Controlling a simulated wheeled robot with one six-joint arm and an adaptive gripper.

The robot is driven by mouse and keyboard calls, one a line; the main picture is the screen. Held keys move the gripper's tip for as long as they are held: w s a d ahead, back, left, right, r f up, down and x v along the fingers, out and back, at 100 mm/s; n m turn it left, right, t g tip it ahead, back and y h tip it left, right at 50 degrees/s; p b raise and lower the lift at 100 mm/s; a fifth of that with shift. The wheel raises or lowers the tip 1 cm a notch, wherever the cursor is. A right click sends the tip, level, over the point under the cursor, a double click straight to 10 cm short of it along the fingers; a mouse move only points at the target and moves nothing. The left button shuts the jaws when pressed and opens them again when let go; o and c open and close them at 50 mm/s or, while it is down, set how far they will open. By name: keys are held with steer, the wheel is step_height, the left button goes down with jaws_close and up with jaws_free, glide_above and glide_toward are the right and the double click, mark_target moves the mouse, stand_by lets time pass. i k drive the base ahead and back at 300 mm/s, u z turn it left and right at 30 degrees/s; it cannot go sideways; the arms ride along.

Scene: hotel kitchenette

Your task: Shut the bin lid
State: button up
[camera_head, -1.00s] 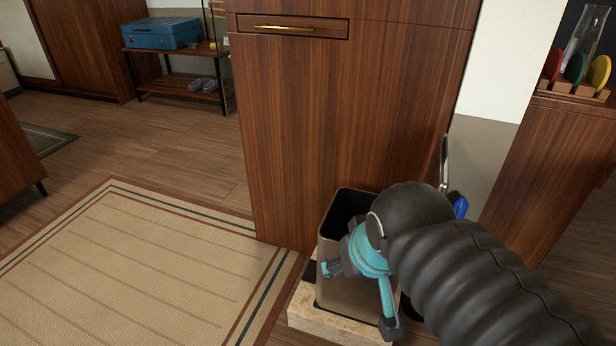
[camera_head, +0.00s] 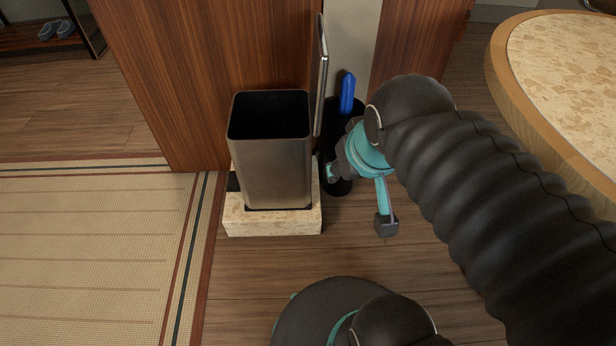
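The bin (camera_head: 272,165) is a metallic box with a dark, open top, standing on a pale speckled block. Its lid (camera_head: 320,80) stands upright along the bin's right side and is seen nearly edge-on, so the bin is open. My gripper (camera_head: 359,200) has teal fingers with dark tips, spread apart with nothing visible between them. It is to the right of the bin and below the lid in the picture. The left fingertip appears close to the bin's right side; I cannot tell whether it touches. My black-sleeved arm hides part of the gripper.
A black holder (camera_head: 340,180) with a blue item (camera_head: 347,92) stands right of the lid. A wooden cabinet (camera_head: 190,70) is behind the bin. A round speckled table (camera_head: 560,70) is at right and a striped rug (camera_head: 90,250) at left.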

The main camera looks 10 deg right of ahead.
mark_target(321, 59)
steer(key=u, duration=0.1)
steer(key=k, duration=0.95)
steer(key=u, duration=0.6)
